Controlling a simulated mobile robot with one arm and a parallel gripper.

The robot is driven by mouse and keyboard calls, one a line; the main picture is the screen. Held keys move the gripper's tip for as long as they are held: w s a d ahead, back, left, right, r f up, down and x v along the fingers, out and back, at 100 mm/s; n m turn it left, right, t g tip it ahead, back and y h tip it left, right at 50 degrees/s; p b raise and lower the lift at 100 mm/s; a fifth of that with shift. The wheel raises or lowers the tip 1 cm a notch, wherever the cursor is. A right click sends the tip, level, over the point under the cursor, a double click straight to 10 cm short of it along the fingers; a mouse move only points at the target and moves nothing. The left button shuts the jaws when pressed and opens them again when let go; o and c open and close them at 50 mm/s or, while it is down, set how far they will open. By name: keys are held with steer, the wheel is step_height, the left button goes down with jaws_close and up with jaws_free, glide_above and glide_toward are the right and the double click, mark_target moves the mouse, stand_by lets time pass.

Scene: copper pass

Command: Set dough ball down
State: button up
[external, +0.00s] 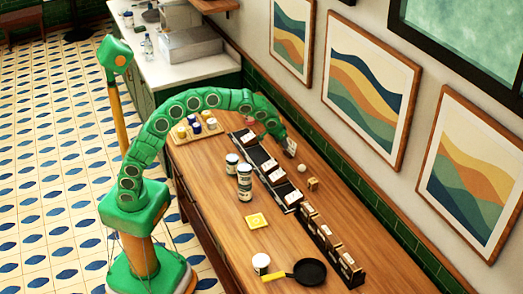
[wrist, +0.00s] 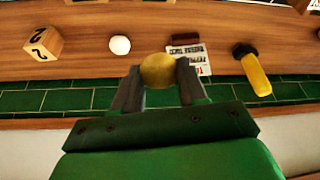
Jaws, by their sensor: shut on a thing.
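A yellowish dough ball (wrist: 158,70) sits between the two dark fingers of my gripper (wrist: 160,80) in the wrist view. The gripper is shut on it. In the external view my gripper (external: 284,140) reaches down over the far, wall side of the wooden counter (external: 225,195). The held ball cannot be made out there. Whether it touches the counter I cannot tell.
A small white ball (wrist: 120,45) and a wooden block marked 2 (wrist: 43,43) lie left of the held ball in the wrist view. A printed card (wrist: 188,56) and a yellow, black-topped item (wrist: 253,72) are right. Green tiles (wrist: 60,101) edge the wall.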

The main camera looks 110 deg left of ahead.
steer(key=s+a+n+g, duration=0.1)
steer(key=s+a+n, duration=0.1)
steer(key=s+a, duration=0.85)
steer(key=s+a+n, duration=0.2)
steer(key=s+a, duration=0.6)
steer(key=s, duration=0.5)
steer(key=shift+y, duration=0.3)
steer(key=shift+w+a+f, duration=1.25)
steer(key=shift+a+f, duration=0.35)
steer(key=shift+a, duration=0.3)
steer(key=shift+w+a+f, duration=1.3)
steer(key=shift+a+f, duration=0.25)
steer(key=shift+a, duration=0.4)
steer(key=shift+w+a+f, duration=1.25)
steer(key=shift+a+f, duration=0.35)
steer(key=shift+a, duration=0.3)
steer(key=shift+a+f, duration=0.1)
steer(key=shift+f, duration=0.05)
steer(key=shift+w+f, duration=0.1)
steer(key=shift+f, duration=1.45)
steer(key=shift+f, duration=0.1)
steer(key=o, duration=1)
steer(key=shift+o, duration=0.2)
